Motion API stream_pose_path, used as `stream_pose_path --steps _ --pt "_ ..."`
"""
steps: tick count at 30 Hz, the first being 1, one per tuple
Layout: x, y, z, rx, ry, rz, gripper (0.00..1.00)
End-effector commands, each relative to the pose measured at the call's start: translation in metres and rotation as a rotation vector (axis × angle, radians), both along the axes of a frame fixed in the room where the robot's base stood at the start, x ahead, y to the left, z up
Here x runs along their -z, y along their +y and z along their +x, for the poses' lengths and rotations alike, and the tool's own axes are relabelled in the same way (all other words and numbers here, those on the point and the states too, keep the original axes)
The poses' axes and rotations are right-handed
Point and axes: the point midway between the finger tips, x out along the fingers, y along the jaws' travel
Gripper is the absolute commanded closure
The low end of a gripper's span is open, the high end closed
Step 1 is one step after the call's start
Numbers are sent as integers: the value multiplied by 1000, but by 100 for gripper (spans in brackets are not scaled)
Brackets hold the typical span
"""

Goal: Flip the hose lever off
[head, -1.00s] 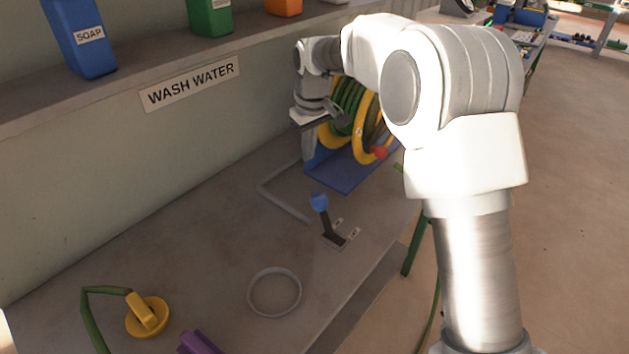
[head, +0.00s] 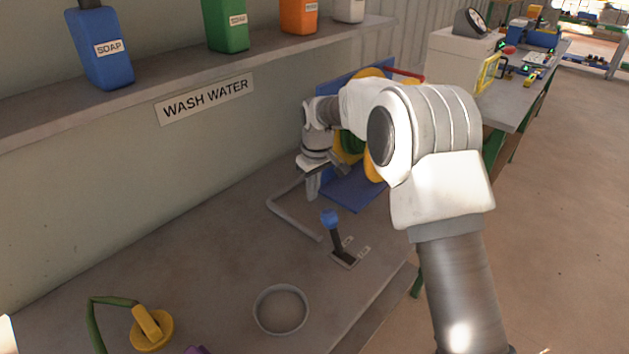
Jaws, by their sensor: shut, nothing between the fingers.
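The hose lever (head: 335,238) stands on the counter in the middle of the head view. It has a blue knob (head: 329,217) on a dark stalk that leans a little to the left, above a dark base plate with two small labels (head: 357,247) whose text is too small to read. My gripper (head: 313,193) is shut and empty, pointing down behind and a little left of the lever, apart from it. The hose reel (head: 350,163), yellow and green on a blue stand, is partly hidden behind my arm.
A grey bent pipe (head: 285,212) lies on the counter (head: 225,260) left of the lever. A grey ring (head: 281,310) and a yellow nozzle piece with a green hose (head: 151,328) are nearer. Bottles, such as a blue soap bottle (head: 100,55), stand on the shelf above.

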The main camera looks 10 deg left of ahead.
Motion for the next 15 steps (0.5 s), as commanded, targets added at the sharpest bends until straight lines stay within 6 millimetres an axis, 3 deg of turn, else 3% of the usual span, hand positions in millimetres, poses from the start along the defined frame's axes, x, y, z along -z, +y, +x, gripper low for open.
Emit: stream_pose_path --steps 4,15 --pt "35 3 3 0 3 -2 100" --pt "24 -24 -20 1 0 -1 100"
